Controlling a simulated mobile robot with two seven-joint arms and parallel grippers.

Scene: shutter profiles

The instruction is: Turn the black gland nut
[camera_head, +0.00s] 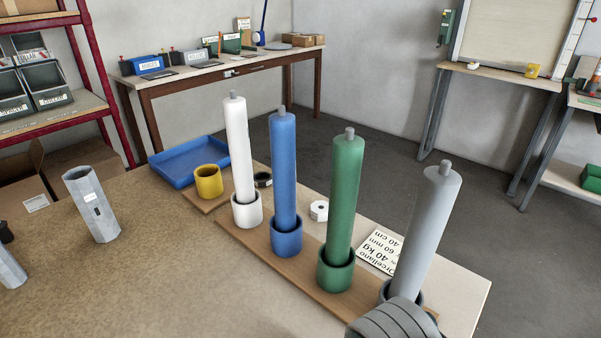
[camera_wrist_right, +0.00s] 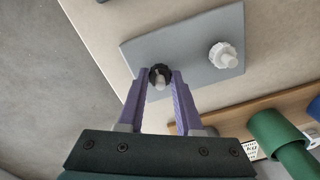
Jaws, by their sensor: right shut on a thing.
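The black gland nut (camera_wrist_right: 160,73) shows in the right wrist view, on a grey plate (camera_wrist_right: 190,62), with a pale stem through its middle. My right gripper (camera_wrist_right: 161,82) has its two purple fingers on either side of the nut and is shut on it. A white gland nut (camera_wrist_right: 222,54) with a pale stem is on the same plate, to the right and apart from the fingers. The head view shows neither the black nut nor my right gripper's fingers. My left gripper is in neither view.
White (camera_head: 239,150), blue (camera_head: 284,175), green (camera_head: 345,200) and grey (camera_head: 427,230) tubes stand in cups along a wooden board. A yellow cup (camera_head: 208,181) and blue tray (camera_head: 186,160) stand behind. Octagonal grey piece (camera_head: 92,205) stands left.

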